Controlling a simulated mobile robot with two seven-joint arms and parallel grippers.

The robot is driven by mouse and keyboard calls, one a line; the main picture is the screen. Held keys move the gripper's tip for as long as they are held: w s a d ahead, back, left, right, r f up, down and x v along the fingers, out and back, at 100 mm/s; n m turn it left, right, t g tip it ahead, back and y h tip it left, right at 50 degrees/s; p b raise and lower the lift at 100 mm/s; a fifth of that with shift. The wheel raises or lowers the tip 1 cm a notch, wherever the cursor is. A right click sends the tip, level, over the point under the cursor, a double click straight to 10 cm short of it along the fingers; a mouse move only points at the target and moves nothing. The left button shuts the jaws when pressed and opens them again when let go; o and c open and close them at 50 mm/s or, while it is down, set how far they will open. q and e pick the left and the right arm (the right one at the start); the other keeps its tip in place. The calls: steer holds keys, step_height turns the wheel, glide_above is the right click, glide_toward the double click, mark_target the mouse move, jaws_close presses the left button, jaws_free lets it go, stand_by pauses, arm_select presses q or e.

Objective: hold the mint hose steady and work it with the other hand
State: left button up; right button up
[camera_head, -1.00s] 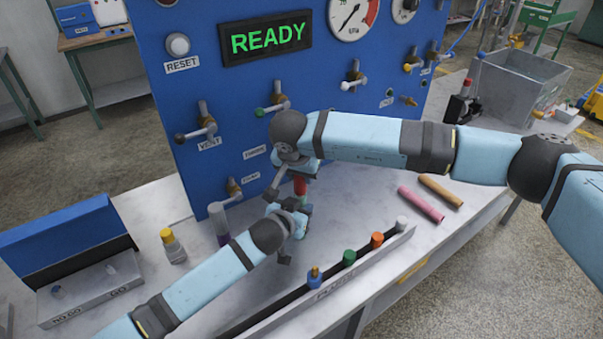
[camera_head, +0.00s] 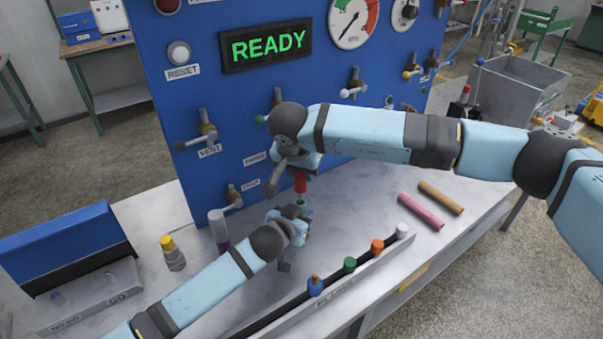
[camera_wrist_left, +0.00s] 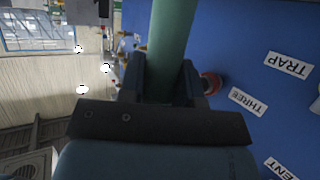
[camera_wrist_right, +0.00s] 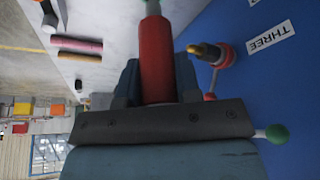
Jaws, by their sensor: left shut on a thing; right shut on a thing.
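The mint hose (camera_wrist_left: 172,40) runs between the jaws of my left gripper (camera_wrist_left: 165,85) in the left wrist view. My left gripper (camera_head: 300,228) is shut on it, low in front of the blue panel. Just above, my right gripper (camera_head: 298,166) is shut on a red cylindrical piece (camera_head: 300,182), which also shows in the right wrist view (camera_wrist_right: 156,55). A short mint length (camera_wrist_right: 152,8) shows at the red piece's far end. In the head view only a small mint bit (camera_head: 302,201) shows between the grippers; the jaws hide the rest.
The blue panel (camera_head: 225,105) with valves, gauges and a READY display stands close behind. A rail (camera_head: 350,285) with coloured caps lies in front. Pink (camera_head: 421,212) and tan (camera_head: 441,198) cylinders lie at right. A yellow-capped bottle (camera_head: 173,254) and a grey-topped cylinder (camera_head: 218,228) stand left.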

steer(key=shift+r, duration=1.2)
steer(key=shift+r, duration=0.1)
steer(key=shift+r, duration=1.4)
arm_select(q)
steer(key=o, duration=1)
